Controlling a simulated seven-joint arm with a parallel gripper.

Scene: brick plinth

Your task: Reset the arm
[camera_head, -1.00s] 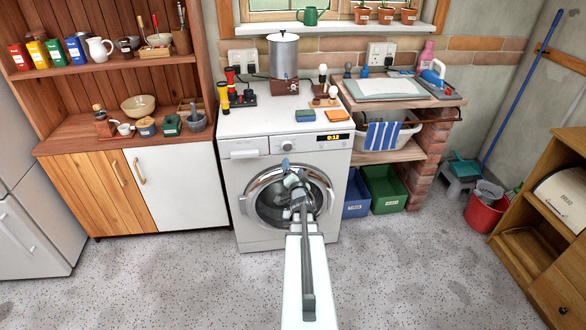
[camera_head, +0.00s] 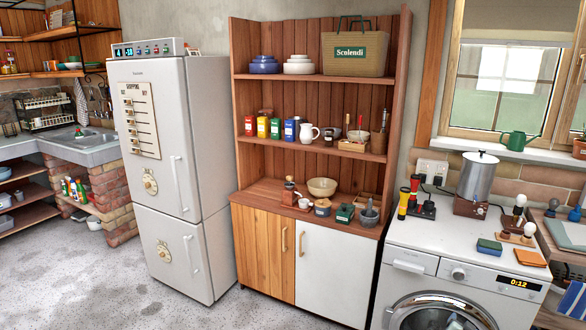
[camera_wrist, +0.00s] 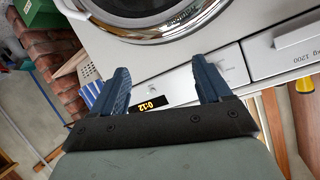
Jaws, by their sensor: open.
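My gripper (camera_wrist: 163,88) shows in the wrist view only, with its two blue fingers spread apart and nothing between them. It faces the front of the white washing machine (camera_wrist: 220,80), near the panel with the lit display (camera_wrist: 152,103) and below the round door rim (camera_wrist: 170,32) in that picture. I cannot tell whether the fingers touch the panel. In the head view the washing machine (camera_head: 410,290) stands at the lower right, and my arm is out of view.
A wooden cupboard (camera_head: 262,240) with shelves of jars and bowls stands left of the washing machine. A white fridge (camera_head: 165,200) is further left. The speckled floor (camera_head: 90,270) is clear.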

